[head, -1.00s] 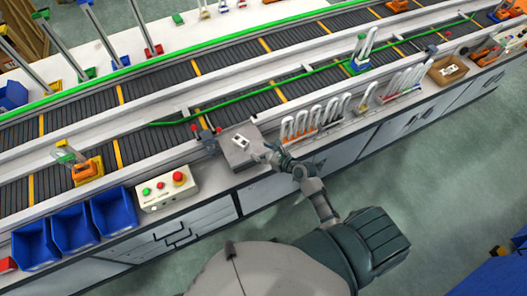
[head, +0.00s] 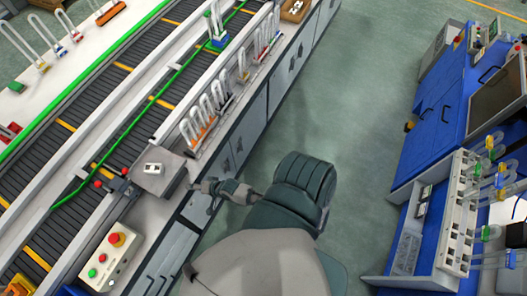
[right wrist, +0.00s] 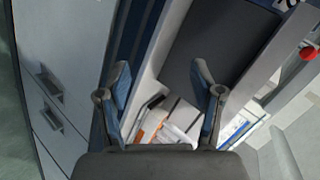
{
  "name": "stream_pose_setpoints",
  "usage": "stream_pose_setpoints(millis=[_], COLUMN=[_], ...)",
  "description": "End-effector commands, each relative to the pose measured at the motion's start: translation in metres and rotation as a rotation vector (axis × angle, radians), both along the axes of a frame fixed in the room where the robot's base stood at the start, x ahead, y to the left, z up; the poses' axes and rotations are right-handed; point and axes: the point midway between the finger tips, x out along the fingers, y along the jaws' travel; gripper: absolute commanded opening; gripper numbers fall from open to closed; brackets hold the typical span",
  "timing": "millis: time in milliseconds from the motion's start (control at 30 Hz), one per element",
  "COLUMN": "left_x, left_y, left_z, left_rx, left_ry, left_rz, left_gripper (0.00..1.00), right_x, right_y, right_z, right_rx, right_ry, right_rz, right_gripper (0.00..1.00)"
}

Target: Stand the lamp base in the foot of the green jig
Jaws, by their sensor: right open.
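My right gripper (head: 207,186) is beside the cabinet front, just right of a grey box (head: 150,182). In the right wrist view its two fingers (right wrist: 164,100) stand apart with nothing between them. A white block with dark holes (head: 153,167) lies on the grey box. U-shaped glass lamps (head: 203,125) stand in a row on the near ledge, some with orange at the base. A holder with blue and green parts (head: 218,42) stands farther back by the conveyor, with glass tubes upright in it. I cannot tell which piece is the lamp base or the green jig. My left gripper is out of view.
The conveyor (head: 118,118) runs along the left, with a green rail. A button box (head: 109,258) is at the lower left. A blue bench (head: 432,115) and a white rack (head: 458,210) with several lamps stand at the right. Open floor (head: 345,90) lies between.

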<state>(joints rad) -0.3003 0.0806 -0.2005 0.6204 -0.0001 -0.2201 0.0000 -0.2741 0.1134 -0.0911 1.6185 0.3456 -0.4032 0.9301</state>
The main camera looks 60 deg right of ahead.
Motion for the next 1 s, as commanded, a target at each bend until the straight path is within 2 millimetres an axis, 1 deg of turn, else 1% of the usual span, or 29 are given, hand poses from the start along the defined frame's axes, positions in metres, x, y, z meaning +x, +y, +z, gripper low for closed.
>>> stream_pose_setpoints(millis=[33,67,100,167,200,233,267,300,367,400,500,600,667,900,967,1000], left_x=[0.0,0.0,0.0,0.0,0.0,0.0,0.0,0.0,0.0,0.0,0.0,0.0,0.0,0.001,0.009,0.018], left_y=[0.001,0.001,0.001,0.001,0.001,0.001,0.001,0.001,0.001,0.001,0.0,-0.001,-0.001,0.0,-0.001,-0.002], left_z=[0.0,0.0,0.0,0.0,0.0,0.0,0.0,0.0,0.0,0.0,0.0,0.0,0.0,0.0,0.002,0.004], left_rx=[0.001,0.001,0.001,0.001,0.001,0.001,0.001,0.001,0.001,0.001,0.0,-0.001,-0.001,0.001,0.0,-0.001], left_ry=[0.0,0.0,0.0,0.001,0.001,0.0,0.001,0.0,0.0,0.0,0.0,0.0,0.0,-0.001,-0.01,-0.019], left_rz=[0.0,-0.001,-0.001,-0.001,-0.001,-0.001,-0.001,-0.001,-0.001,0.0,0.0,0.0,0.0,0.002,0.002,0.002], left_gripper=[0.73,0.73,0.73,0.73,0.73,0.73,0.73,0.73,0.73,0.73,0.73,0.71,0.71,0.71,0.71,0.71], right_x=[-0.023,-0.04,-0.064,-0.108,-0.141,-0.167,-0.192,-0.226,-0.272,-0.3,-0.351,-0.379,-0.386,-0.388,-0.388,-0.388], right_y=[-0.003,-0.005,-0.007,-0.011,-0.014,-0.016,-0.019,-0.022,-0.026,-0.029,-0.035,-0.039,-0.039,-0.04,-0.04,-0.04], right_z=[-0.044,-0.069,-0.102,-0.15,-0.179,-0.199,-0.216,-0.236,-0.258,-0.268,-0.284,-0.29,-0.291,-0.291,-0.291,-0.292], right_rx=[-0.096,-0.158,-0.241,-0.363,-0.441,-0.495,-0.544,-0.601,-0.669,-0.704,-0.761,-0.786,-0.792,-0.794,-0.793,-0.792], right_ry=[0.067,0.109,0.161,0.248,0.304,0.344,0.381,0.428,0.485,0.515,0.566,0.589,0.595,0.596,0.596,0.596], right_rz=[0.054,0.097,0.162,0.278,0.367,0.438,0.51,0.604,0.738,0.821,0.981,1.071,1.095,1.099,1.099,1.098], right_gripper=[0.66,0.66,0.66,0.66,0.66,0.66,0.66,0.66,0.66,0.66,0.66,0.66,0.66,0.66,0.66,0.66])
